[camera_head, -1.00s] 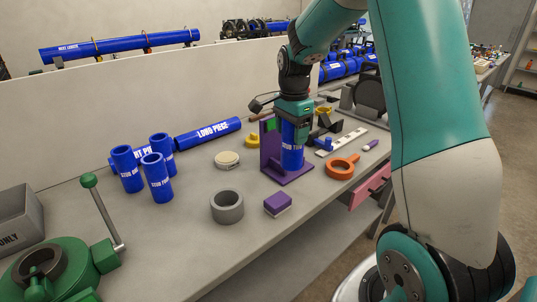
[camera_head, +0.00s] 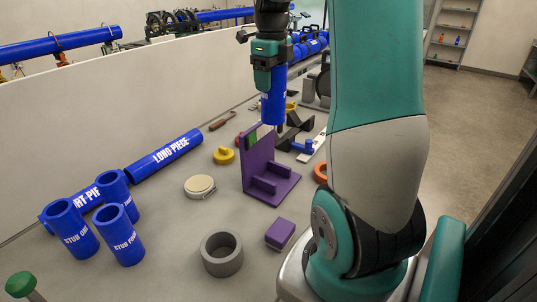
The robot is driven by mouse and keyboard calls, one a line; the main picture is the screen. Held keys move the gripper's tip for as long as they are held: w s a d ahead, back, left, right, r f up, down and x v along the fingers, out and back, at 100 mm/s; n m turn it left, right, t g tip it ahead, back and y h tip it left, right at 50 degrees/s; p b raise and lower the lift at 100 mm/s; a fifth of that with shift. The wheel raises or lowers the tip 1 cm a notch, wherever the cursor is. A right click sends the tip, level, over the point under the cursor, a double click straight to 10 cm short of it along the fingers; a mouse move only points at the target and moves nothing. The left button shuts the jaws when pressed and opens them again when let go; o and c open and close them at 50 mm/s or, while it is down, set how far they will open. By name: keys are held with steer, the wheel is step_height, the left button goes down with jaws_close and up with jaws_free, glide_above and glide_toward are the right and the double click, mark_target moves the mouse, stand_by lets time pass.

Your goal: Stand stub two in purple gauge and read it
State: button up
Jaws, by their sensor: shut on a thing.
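My gripper (camera_head: 270,62) is shut on a blue pipe stub (camera_head: 274,103) and holds it upright in the air, above and behind the purple gauge. The stub's label is too turned and small to read here. The purple gauge (camera_head: 259,165) stands on the bench with an upright back plate, a green patch near its top and a low cradle on its base (camera_head: 283,185). The cradle is empty. The stub's lower end appears above the gauge's top edge, apart from it. The gripper's fingertips are partly hidden by the gripper body.
Several blue stubs, including one marked STUB FOUR (camera_head: 121,238) and one marked STUB ONE (camera_head: 73,232), stand at left. A long blue pipe (camera_head: 165,156), a grey ring (camera_head: 221,255), a purple block (camera_head: 280,233), a cream disc (camera_head: 199,187) and a yellow part (camera_head: 223,156) lie around the gauge.

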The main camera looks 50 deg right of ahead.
mark_target(271, 151)
step_height(271, 151, down, 21)
steer(key=p, duration=0.3)
steer(key=shift+f, duration=0.1)
steer(key=shift+f, duration=0.15)
steer(key=o, duration=1)
steer(key=shift+o, duration=0.2)
